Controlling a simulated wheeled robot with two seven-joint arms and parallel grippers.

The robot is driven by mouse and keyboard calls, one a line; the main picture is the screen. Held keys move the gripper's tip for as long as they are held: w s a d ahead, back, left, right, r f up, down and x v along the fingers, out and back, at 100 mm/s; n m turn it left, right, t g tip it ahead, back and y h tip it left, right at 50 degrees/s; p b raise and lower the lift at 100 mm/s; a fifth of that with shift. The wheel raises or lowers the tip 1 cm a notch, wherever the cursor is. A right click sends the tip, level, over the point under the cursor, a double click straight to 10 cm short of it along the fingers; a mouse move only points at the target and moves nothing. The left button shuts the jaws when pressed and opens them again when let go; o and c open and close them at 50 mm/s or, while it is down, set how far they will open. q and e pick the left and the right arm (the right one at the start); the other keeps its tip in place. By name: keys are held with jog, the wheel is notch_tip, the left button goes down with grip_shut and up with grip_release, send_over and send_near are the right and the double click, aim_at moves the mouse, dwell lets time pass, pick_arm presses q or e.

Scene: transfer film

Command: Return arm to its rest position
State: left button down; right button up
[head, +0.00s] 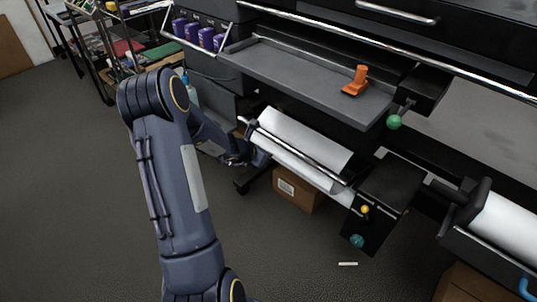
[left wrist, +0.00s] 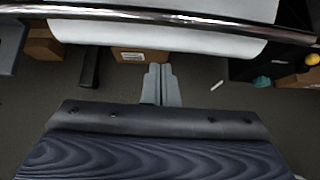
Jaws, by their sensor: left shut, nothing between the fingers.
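My left arm comes up from the bottom of the head view and bends toward the machine. My left gripper (head: 238,161) is beside the left end of the white film roll (head: 300,142), and its tips are small and partly hard to make out there. In the left wrist view its two grey fingers (left wrist: 161,85) lie together, shut and empty, with dark floor around them. The roll (left wrist: 160,32) and a metal bar (left wrist: 150,14) cross the top of that view. My right gripper is not in view.
A grey tray (head: 290,72) holds an orange tool (head: 356,81). A black box with knobs (head: 386,192) stands right of the roll. A cardboard box (head: 297,190) sits beneath. A cluttered shelf (head: 118,48) is at the back left. Floor at left is clear.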

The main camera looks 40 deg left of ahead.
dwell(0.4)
pick_arm(q)
jog(key=s+d+r+m+h, duration=0.2)
jog(key=d+r+m+h, duration=0.1)
jog(key=d+r+m, duration=0.9)
jog(key=s+d+r+m+h, duration=0.3)
jog(key=s+d+r+m, duration=0.3)
jog(key=s+d+r, duration=0.1)
jog(key=s+d+f+m+g+y, duration=0.1)
jog(key=s+d+m+g, duration=0.1)
jog(key=s+m, duration=0.7)
jog(key=s+d+f+m+g+y, duration=0.1)
jog(key=s+d+m+g+y, duration=0.15)
jog(key=s+m, duration=0.55)
notch_tip(320, 180, up, 17)
jog(key=s+n+p, duration=0.1)
jog(key=s+p, duration=0.1)
jog(key=p, duration=1.4)
jog(key=shift+f+n, duration=0.2)
jog(key=shift+n, duration=0.1)
jog(key=shift+h, duration=0.25)
